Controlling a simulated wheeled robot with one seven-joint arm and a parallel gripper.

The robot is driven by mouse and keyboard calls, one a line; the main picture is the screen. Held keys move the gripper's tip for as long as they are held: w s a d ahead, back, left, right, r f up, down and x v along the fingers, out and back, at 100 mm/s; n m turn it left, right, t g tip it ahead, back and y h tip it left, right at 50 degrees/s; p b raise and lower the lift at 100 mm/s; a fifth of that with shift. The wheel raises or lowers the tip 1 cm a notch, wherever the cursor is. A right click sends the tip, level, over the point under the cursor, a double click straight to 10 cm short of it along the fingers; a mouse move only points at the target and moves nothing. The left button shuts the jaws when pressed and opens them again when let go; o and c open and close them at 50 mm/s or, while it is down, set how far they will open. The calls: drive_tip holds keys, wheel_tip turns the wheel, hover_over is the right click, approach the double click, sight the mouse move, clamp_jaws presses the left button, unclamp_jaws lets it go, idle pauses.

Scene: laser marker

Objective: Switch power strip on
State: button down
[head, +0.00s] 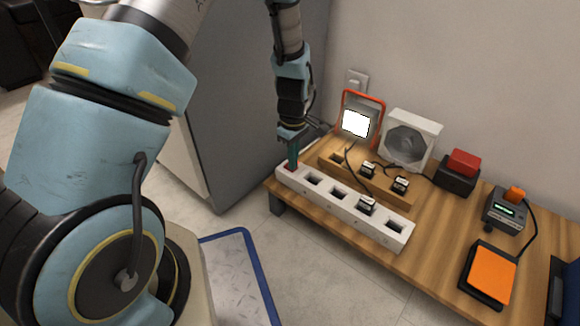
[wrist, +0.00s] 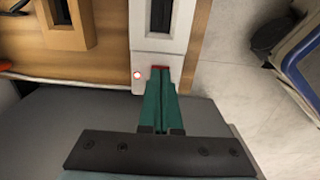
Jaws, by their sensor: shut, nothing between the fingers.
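The white power strip (head: 345,208) lies along the front edge of the wooden table, with several dark sockets and a plug in one of them. My gripper (head: 292,166) points down at the strip's far left end. In the wrist view the shut green fingertips (wrist: 160,70) are at the end of the strip (wrist: 144,50), over a red switch that they mostly hide; only a thin red edge shows. I cannot tell whether the fingertips press the switch.
A wooden socket block (head: 375,187) with black plugs and cables stands behind the strip. A lit lamp (head: 356,122), a white fan (head: 408,140), a red-topped box (head: 460,170) and an orange-topped device (head: 489,274) are on the table (head: 430,240). A grey cabinet (head: 240,90) stands left.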

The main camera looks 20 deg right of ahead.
drive_tip(key=shift+r, duration=0.15)
wheel_tip(320, 180, up, 7)
drive_tip(key=p, duration=0.7)
idle(0.5)
